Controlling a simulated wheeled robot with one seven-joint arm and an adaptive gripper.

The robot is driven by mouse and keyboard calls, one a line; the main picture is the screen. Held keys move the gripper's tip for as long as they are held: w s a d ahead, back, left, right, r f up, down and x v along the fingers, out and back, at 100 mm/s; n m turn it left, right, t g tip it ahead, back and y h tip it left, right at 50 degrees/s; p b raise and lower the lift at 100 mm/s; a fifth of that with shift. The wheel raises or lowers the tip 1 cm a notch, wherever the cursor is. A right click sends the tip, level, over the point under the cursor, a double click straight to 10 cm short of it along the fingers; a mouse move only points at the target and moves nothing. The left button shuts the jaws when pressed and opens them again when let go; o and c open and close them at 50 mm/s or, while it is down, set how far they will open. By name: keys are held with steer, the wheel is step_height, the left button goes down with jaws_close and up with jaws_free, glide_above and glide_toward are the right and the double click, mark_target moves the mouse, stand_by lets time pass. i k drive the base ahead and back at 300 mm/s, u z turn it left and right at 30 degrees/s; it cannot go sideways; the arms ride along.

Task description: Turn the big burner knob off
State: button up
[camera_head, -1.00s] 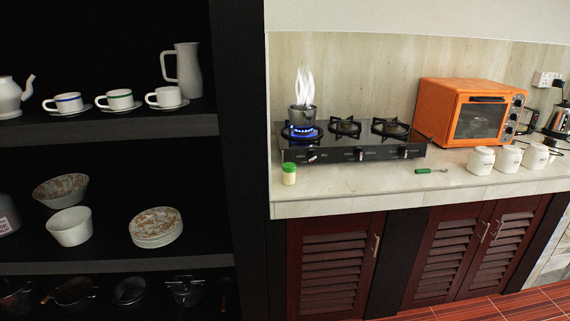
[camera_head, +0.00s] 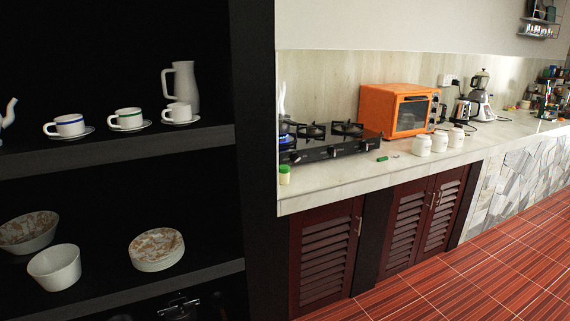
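A black gas stove (camera_head: 345,146) with three burners stands on the stone counter (camera_head: 330,181). Its left burner (camera_head: 285,140) has a blue flame, partly cut off by the dark shelf's edge. White steam (camera_head: 282,98) rises above it; the pot is hidden now. Small knobs (camera_head: 332,153) show along the stove's front edge. The knob nearest the lit burner (camera_head: 296,158) is small and its setting cannot be told. My gripper is not in view.
A black shelf (camera_head: 110,147) with cups, a jug and bowls fills the left. A green-lidded jar (camera_head: 284,175), green-handled tool (camera_head: 383,158), white canisters (camera_head: 422,146) and orange oven (camera_head: 395,112) sit on the counter. Red tiled floor (camera_head: 465,268) is clear at lower right.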

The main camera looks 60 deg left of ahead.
mark_target(296, 158)
steer(key=u, duration=2.8)
steer(key=i, duration=0.1)
steer(key=z, duration=0.25)
